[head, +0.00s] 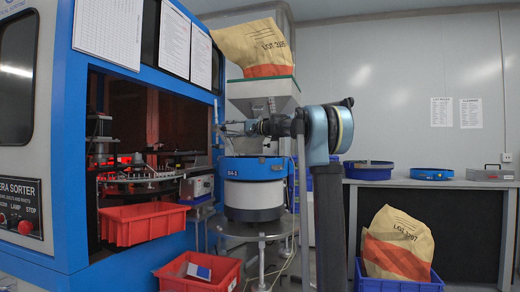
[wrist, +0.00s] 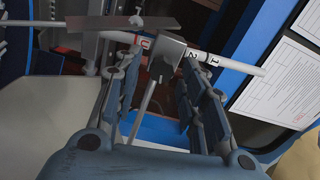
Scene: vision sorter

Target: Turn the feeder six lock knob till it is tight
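My gripper (head: 232,128) reaches left above the blue-rimmed feeder bowl (head: 252,168) in the head view. In the wrist view my gripper's two dark blue fingers (wrist: 165,62) stand apart, one on each side of a grey block with a thin stem (wrist: 168,62). This block sits on a white rod with printed marks (wrist: 232,66) and may be the lock knob. I see gaps between the stem and the fingers; contact at the fingertips is unclear. No label reading feeder six is legible. In the head view the knob is too small to make out.
The blue sorter cabinet (head: 120,85) stands close on the left, with a red bin (head: 145,223) at its front. A hopper (head: 262,92) with a paper sack (head: 255,48) rises behind my gripper. A bench (head: 430,183) with blue bowls stands right. A flat grey strip (wrist: 120,24) crosses the wrist view.

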